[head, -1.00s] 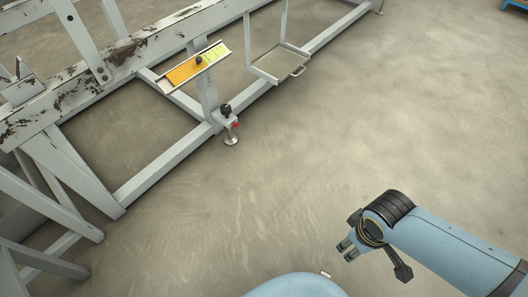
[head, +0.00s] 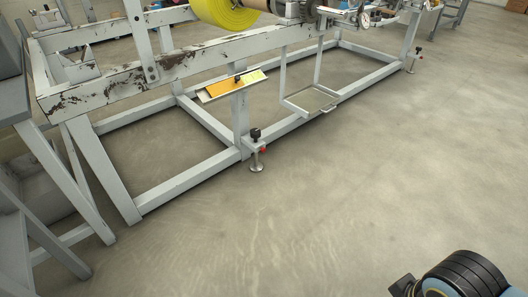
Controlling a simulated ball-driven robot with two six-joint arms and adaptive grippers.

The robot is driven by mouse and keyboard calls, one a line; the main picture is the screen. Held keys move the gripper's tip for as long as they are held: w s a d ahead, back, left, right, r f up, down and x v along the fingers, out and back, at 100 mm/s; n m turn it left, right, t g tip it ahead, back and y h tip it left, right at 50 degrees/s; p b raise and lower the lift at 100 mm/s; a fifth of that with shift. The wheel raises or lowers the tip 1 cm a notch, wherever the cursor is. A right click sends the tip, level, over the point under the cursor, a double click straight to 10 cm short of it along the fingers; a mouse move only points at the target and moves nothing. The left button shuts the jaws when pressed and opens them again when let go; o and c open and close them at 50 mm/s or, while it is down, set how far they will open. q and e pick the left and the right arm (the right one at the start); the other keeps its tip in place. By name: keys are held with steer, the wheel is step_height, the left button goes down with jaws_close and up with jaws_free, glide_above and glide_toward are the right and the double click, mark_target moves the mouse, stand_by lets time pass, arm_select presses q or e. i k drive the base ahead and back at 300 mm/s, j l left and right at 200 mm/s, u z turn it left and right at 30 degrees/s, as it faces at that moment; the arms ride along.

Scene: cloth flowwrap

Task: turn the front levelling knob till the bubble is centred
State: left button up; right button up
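The front levelling knob (head: 255,134) is a black knob on top of a levelling foot (head: 257,160) at the near leg of the grey machine frame. A small red part (head: 264,150) sits beside it. I cannot make out a bubble. Only part of my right arm shows at the bottom right, far from the knob; its fingers are outside the picture. My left gripper is not in view.
The grey frame (head: 185,188) has low rails and legs along the floor. A yellow roll (head: 226,14) sits on top. A hanging tray (head: 312,101) is right of the panel. Another foot (head: 411,62) stands at the far right. The floor (head: 360,185) in front is clear.

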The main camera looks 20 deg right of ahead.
mark_target(255, 133)
steer(key=i+l+u, duration=0.2)
steer(key=l, duration=0.15)
steer(key=i+l+u, duration=0.25)
steer(key=l, duration=0.15)
steer(key=l+u, duration=0.2)
steer(key=l, duration=0.15)
steer(key=i+l+u, duration=0.25)
steer(key=l, duration=0.2)
steer(key=l+u, duration=0.2)
steer(key=l, duration=0.25)
steer(key=k, duration=0.05)
